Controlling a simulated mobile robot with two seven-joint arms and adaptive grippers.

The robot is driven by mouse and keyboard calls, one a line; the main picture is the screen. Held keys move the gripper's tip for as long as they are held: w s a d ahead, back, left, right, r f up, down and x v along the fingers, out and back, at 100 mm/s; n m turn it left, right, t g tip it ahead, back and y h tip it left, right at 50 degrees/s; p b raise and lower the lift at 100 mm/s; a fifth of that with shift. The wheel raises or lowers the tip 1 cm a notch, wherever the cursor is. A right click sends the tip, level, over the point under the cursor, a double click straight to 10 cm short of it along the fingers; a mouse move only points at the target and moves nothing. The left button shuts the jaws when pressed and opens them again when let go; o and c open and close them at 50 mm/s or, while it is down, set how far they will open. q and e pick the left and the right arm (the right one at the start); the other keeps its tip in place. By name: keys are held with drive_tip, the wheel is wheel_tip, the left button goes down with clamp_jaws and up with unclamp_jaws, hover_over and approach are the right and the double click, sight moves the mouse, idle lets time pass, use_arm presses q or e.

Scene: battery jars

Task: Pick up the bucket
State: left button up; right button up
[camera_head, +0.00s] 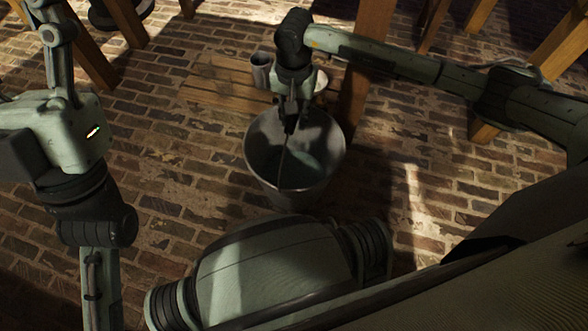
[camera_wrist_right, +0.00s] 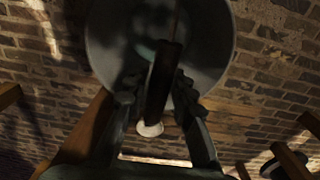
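The grey metal bucket (camera_head: 256,171) stands upright below my right gripper, its round mouth open to the camera and its inside looking empty. My right gripper (camera_head: 289,122) is above the mouth, with a thin handle wire running down from it. In the right wrist view, the bucket (camera_wrist_right: 105,40) fills the top middle. The dark handle grip (camera_wrist_right: 163,80) lies between the fingers of my right gripper (camera_wrist_right: 160,90), which look closed in on it. Whether the bucket's base touches the floor is hidden. My left arm is at the left; its gripper is out of frame.
Behind the bucket, a low wooden surface (camera_head: 215,80) holds a metal cup (camera_head: 261,70) and a pale round item (camera_head: 320,83). A thick wooden leg (camera_head: 357,105) stands close right of the bucket. More wooden legs line the back. Brick floor (camera_head: 180,190) is clear to the left.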

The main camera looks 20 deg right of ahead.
clamp_jaws()
drive_tip(key=shift+w+r, duration=0.15)
drive_tip(key=shift+r, duration=0.05)
idle(0.3)
